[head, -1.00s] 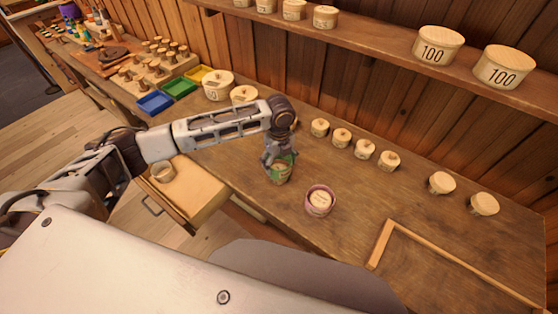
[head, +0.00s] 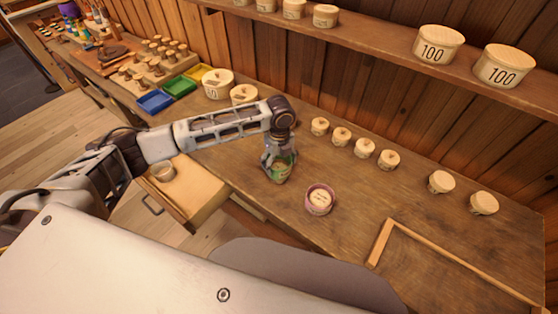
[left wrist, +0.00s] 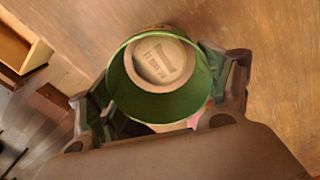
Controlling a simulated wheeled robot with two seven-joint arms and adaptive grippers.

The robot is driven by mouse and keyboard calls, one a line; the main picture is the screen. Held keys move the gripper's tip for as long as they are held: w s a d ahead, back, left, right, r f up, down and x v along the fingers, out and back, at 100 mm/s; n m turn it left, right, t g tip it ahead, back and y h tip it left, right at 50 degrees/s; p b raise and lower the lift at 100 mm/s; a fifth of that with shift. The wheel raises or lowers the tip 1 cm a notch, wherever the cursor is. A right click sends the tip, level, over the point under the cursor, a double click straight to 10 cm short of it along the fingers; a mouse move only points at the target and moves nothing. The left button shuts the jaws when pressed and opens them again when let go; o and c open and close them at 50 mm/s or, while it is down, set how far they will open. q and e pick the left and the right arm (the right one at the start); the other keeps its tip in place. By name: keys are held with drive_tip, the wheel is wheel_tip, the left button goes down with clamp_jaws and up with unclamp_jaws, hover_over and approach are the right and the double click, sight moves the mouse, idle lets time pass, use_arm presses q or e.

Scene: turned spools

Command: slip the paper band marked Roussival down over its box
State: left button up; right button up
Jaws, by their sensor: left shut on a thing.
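My left gripper (head: 278,163) is shut on a green paper band (head: 287,166) near the middle of the bench. In the left wrist view, the green band (left wrist: 124,88) is an open ring between the two fingers. A round pale wooden box (left wrist: 158,62) shows inside the ring, with printing on its lid too blurred to read. The band is around or just above the box; how far down it sits cannot be told. A second round box in a pinkish-purple band (head: 320,199) stands apart to the right. My right gripper is not in view.
Several small lidded boxes (head: 364,147) stand in a row along the back. A wooden corner frame (head: 382,243) lies at right. An open drawer (head: 190,190) holds a small round piece (head: 163,172). Bench around the purple-banded box is clear.

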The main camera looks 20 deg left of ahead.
use_arm(q)
drive_tip(key=shift+f, duration=0.8)
idle(1.0)
drive_tip(key=shift+f+p, duration=0.2)
drive_tip(key=shift+p, duration=0.45)
idle(0.5)
drive_tip(key=o, duration=0.7)
drive_tip(key=shift+r+p, duration=0.75)
drive_tip(key=shift+p, duration=0.25)
idle(0.5)
drive_tip(key=shift+r, duration=0.2)
idle(0.3)
wheel_tip(320, 180, up, 7)
drive_tip(key=shift+f, duration=0.2)
idle(1.4)
idle(0.4)
